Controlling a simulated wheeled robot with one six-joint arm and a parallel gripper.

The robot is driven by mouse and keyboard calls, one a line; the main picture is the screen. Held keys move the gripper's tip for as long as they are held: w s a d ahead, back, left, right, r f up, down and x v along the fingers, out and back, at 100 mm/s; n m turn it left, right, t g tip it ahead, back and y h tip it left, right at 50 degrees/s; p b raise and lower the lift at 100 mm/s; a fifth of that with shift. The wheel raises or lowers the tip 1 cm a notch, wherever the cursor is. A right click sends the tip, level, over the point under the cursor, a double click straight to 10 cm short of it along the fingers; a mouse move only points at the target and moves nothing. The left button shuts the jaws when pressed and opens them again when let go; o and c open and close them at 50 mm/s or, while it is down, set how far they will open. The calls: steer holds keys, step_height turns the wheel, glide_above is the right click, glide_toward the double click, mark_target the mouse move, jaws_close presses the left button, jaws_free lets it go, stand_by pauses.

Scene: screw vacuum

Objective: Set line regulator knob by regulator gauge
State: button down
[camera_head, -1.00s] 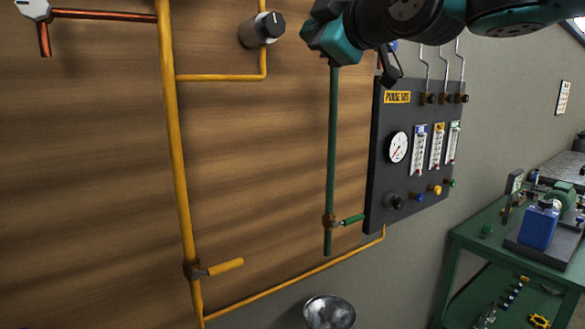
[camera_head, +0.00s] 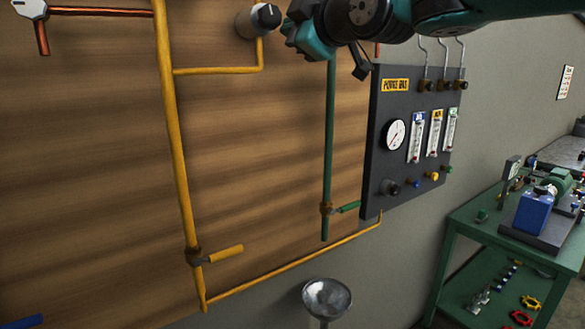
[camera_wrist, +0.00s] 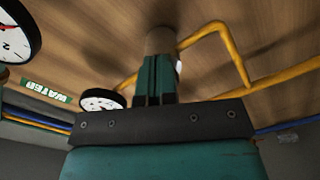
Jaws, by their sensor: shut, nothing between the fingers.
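In the wrist view my gripper's teal fingers (camera_wrist: 155,72) are shut and empty. A grey cylinder (camera_wrist: 160,40), apparently the knob's body, shows past the fingertips; contact cannot be told. A round white gauge (camera_wrist: 101,100) shows beside the fingers, and a larger gauge (camera_wrist: 14,38) is cut off at left. Which is the regulator gauge is unclear.
A dark purge gas panel (camera_head: 373,150) with a dial gauge (camera_head: 396,135), flow tubes and small knobs hangs right of the green pipe (camera_head: 327,150). Yellow pipes (camera_head: 176,140) cross the wooden wall. A metal bowl (camera_head: 327,296) and green bench (camera_head: 470,225) stand below.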

steer(key=shift+a+r, duration=0.1)
steer(key=shift+r, duration=0.4)
steer(key=shift+r+b, duration=0.25)
steer(key=shift+b, duration=1.15)
steer(key=s+d+b, duration=0.1)
steer(key=s+b, duration=0.1)
steer(key=s+d+f+b, duration=0.1)
steer(key=d+b, duration=0.1)
steer(key=b, duration=0.1)
steer(key=shift+s+d, duration=0.25)
steer(key=shift+s, duration=0.15)
